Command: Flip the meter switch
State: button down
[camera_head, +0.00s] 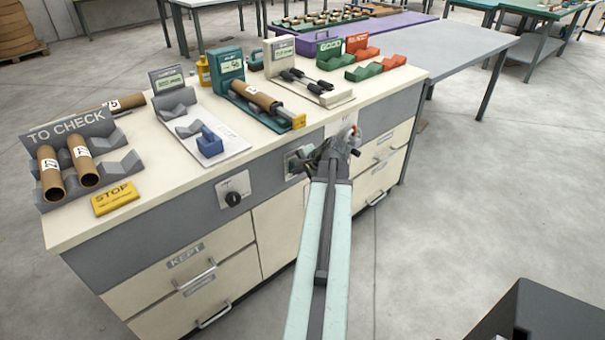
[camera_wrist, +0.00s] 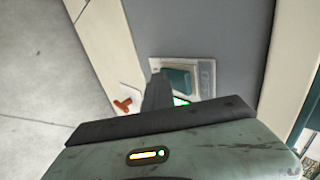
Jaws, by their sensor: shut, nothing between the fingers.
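A switch with a teal rocker (camera_wrist: 178,78) sits on a pale plate on the grey front panel of the bench. In the head view, its plate (camera_head: 293,161) shows just left of my gripper (camera_head: 335,148), which partly covers that area. In the wrist view my gripper (camera_wrist: 158,88) is shut and empty, its dark fingertips close beside the rocker and overlapping the plate. I cannot tell whether they touch. A small green patch shows beside the fingers, partly hidden. The plate's lettering is too small to read.
A red handle (camera_wrist: 123,105) on a white plate is on the same panel. A black knob (camera_head: 233,199) is further left. Drawers with bar handles (camera_head: 199,279) lie below. The benchtop holds a teal meter (camera_head: 227,63), cradles and brown tubes. Open floor lies right.

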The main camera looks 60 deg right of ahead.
jog(key=shift+s+d+r+p, duration=0.1)
jog(key=shift+s+r+p, duration=0.05)
jog(key=shift+r+p, duration=0.3)
jog(key=shift+s+d+r+p, duration=0.1)
jog(key=shift+s+r+p, duration=0.05)
jog(key=shift+r+p, duration=0.25)
jog(key=shift+s+f, duration=0.1)
